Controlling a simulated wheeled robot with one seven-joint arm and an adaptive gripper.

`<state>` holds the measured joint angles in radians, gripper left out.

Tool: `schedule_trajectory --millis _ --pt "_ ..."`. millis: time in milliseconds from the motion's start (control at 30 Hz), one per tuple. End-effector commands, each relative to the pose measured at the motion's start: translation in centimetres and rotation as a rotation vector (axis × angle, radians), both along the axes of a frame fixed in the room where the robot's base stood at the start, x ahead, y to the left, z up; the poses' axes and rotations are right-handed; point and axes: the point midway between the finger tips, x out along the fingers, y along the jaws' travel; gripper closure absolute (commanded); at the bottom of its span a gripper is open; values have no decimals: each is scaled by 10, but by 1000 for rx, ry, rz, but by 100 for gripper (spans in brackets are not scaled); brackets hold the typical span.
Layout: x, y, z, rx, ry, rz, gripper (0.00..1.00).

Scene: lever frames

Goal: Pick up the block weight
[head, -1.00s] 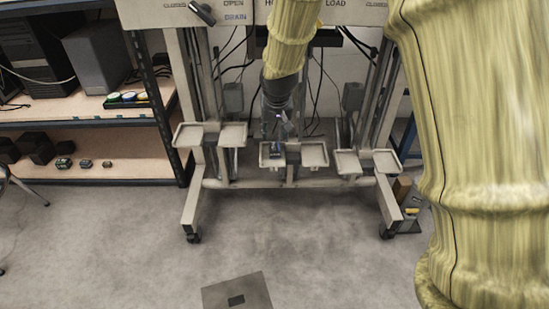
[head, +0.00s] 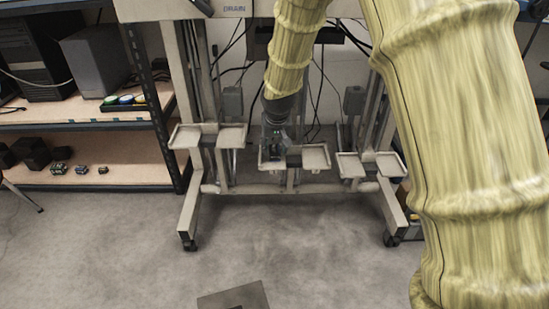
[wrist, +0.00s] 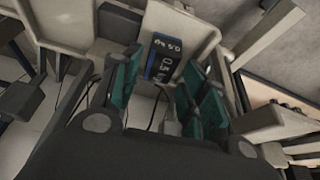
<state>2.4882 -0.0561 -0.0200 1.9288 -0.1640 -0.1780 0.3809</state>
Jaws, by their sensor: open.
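The block weight (wrist: 165,59) is dark with a blue edge and a pale label reading 0.5. My gripper is open, with teal finger pads to the left and right of the block. I cannot tell whether either pad touches it. In the head view my gripper (head: 273,140) is over the left tray of the middle pair (head: 268,164), and it hides most of the block there.
The lever frame has other trays at left (head: 186,136) and right (head: 390,164), with posts and hanging cables behind. A shelf (head: 120,172) at left holds dark blocks (head: 32,152) and several small weights (head: 58,168). The floor in front (head: 290,240) is mostly clear.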

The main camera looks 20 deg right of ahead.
Motion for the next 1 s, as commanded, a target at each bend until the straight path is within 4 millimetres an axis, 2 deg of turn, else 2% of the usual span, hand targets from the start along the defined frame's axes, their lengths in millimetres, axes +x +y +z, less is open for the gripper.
schedule_trajectory --millis 33,133,433,467,667,700,1000 --pt "3 -1 -11 0 0 0 57" --pt "6 -1 -20 0 1 0 57" --pt "8 -2 -21 -1 0 0 57" --pt "8 -2 -21 -1 0 0 60" --pt "8 -2 -21 -1 0 0 97" --pt "8 -2 -21 -1 0 0 100" --pt "9 -2 -19 0 -1 0 100"
